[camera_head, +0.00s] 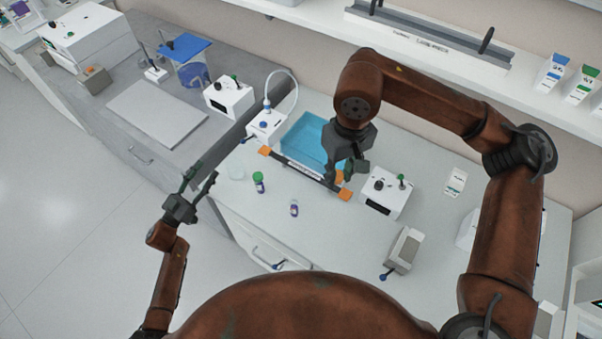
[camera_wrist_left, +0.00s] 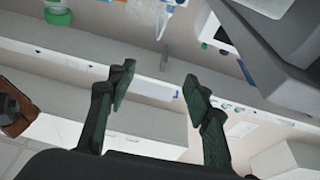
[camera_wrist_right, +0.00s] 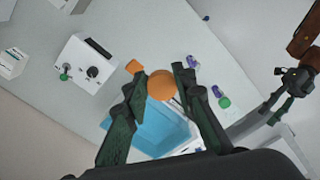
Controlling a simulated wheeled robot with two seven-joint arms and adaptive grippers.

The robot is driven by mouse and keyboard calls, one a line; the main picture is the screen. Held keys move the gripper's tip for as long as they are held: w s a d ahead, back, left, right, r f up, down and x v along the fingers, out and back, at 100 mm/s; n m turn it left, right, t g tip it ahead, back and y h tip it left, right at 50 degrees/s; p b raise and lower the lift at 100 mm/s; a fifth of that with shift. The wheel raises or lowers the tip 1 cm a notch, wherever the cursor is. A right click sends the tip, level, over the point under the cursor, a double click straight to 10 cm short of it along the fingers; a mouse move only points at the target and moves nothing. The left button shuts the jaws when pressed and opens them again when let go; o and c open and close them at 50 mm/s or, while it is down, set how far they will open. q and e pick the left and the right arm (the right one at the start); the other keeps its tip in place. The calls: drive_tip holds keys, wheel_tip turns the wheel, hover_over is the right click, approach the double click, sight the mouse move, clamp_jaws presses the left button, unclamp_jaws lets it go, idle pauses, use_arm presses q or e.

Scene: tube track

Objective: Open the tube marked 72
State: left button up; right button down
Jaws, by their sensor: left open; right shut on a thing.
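A tube with a green cap (camera_head: 259,178) and purple label stands on the bench; it also shows in the right wrist view (camera_wrist_right: 224,102). A small tube with a purple label (camera_head: 294,209) stands to its right. The number 72 is not readable on either. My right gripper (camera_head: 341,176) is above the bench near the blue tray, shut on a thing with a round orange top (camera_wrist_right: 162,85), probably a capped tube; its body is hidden. My left gripper (camera_head: 201,176) is open and empty, left of the bench edge, apart from the tubes.
The blue tray (camera_head: 305,133) lies behind a dark bar (camera_head: 290,165) with orange ends. A white device (camera_head: 387,192) with knobs stands to the right, a grey device (camera_head: 403,250) in front. The bench front around the small tube is clear.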

use_arm(q)
drive_tip(key=s+d+r+m+g+h, duration=0.35)
drive_tip(key=d+r+m+g, duration=0.35)
drive_tip(key=d+r+m, duration=0.4)
drive_tip(key=s+d+r+m+g+h, duration=0.3)
drive_tip(key=d+r+m+g+h, duration=0.2)
drive_tip(key=d+r+m+g, duration=0.7)
drive_tip(key=s+d+r+m+t+y, duration=0.4)
drive_tip(key=s+d+m+y, duration=0.1)
drive_tip(key=s+m+y, duration=0.3)
drive_tip(key=s+d+r+m+t+y, duration=0.35)
drive_tip(key=s+m+y, duration=0.25)
drive_tip(key=s+m, duration=0.25)
drive_tip(key=x, duration=1.2)
drive_tip(key=shift+d+r, duration=0.25)
drive_tip(key=shift+d, duration=0.1)
